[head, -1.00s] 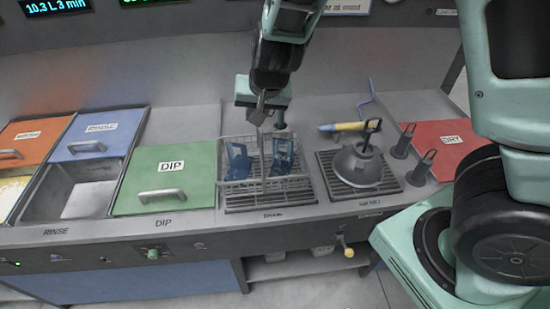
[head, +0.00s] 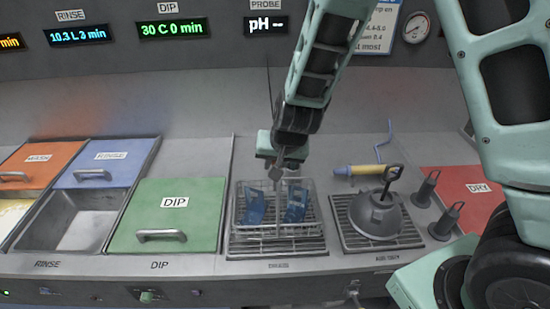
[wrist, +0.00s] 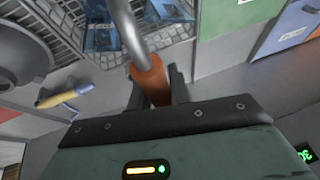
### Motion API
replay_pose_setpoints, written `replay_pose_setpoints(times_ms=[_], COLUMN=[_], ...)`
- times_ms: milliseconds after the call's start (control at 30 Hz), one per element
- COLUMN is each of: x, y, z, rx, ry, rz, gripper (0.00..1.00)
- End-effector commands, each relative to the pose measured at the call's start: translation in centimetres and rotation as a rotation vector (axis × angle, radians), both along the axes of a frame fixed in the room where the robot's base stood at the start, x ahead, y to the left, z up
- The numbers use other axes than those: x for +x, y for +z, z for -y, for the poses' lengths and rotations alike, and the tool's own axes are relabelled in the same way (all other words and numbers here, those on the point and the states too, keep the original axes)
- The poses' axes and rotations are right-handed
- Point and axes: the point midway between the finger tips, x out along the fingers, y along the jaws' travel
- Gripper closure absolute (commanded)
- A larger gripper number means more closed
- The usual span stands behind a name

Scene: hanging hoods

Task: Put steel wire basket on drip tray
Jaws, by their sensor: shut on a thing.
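The steel wire basket (head: 310,228), holding blue plate-like pieces (head: 255,207), is over the slotted drip tray (head: 238,251) marked with a label on its front edge. It looks level; I cannot tell whether its bottom touches the tray. My gripper (head: 277,170) is above the basket's middle, shut on its handle.
A second slotted tray with a grey dome-shaped hood (head: 376,214) stands to the right, beside two dark upright pegs (head: 445,220). A yellow-handled blue tool (head: 362,169) lies behind. The green DIP lid (head: 180,205) is to the left, by an open rinse basin (head: 80,225).

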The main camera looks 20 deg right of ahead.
Motion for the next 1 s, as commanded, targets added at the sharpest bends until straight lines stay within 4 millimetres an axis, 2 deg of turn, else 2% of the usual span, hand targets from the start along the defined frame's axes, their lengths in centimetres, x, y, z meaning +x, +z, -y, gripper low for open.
replay_pose_setpoints(times_ms=[100,233,667,700,767,1000], x=[0.0,0.1,0.1,0.0,0.0,0.0], y=[-1.7,-2.9,-3.4,-3.5,-3.5,-3.4], z=[0.1,0.1,0.0,0.0,0.0,0.0], rx=[0.000,0.001,0.002,0.001,0.000,0.000], ry=[-0.003,-0.003,-0.002,-0.002,-0.001,-0.001], rz=[-0.002,0.001,0.003,0.000,0.000,0.000], gripper=[1.00,1.00,1.00,0.72,0.59,0.59])
